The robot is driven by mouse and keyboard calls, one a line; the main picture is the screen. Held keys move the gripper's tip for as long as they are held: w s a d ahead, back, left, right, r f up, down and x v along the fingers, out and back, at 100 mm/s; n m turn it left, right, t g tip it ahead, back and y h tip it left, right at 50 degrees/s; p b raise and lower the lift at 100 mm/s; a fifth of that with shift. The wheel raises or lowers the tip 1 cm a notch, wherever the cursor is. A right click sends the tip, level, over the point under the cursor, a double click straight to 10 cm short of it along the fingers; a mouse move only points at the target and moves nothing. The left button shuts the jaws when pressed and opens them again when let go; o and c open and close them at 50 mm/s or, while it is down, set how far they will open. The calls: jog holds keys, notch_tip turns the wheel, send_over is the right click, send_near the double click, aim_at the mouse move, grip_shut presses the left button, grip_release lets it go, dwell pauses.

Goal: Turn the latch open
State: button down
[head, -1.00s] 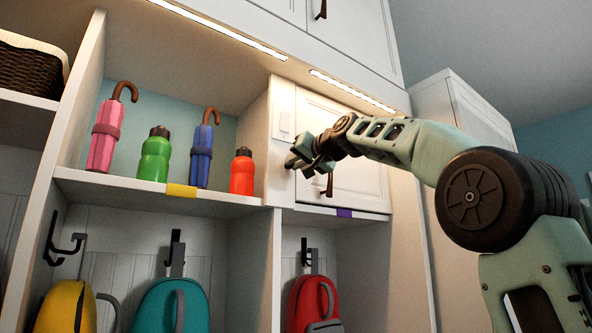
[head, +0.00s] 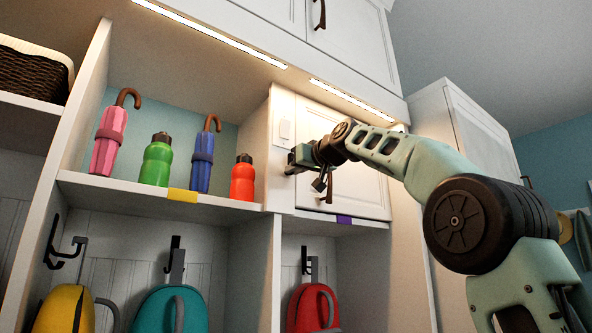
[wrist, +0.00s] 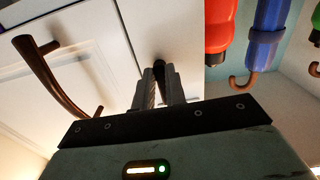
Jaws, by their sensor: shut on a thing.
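The small cabinet door (head: 352,187) is closed in the head view, with a dark handle (head: 329,187) low on its left side. The handle shows large as a brown curved bar in the wrist view (wrist: 48,78). A dark latch knob (wrist: 160,68) sticks out from the white panel left of the door. My gripper (head: 292,161) is at the door's left edge, and in the wrist view its two fingers (wrist: 162,78) are shut on the latch knob. My gripper hides the latch in the head view.
A white plate (head: 285,130) is above my gripper. An open shelf on the left holds an orange bottle (head: 242,180), a blue umbrella (head: 202,162), a green bottle (head: 156,162) and a pink umbrella (head: 109,140). Backpacks hang below. Air in front of the door's right side is partly filled by my arm.

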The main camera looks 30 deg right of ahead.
jog(key=shift+f, duration=0.15)
jog(key=c, duration=1.4)
grip_release()
jog(key=shift+c, duration=0.2)
jog(key=s+b, duration=0.7)
jog(key=s, duration=1)
jog(key=shift+s+d, duration=0.2)
jog(key=shift+d, duration=0.1)
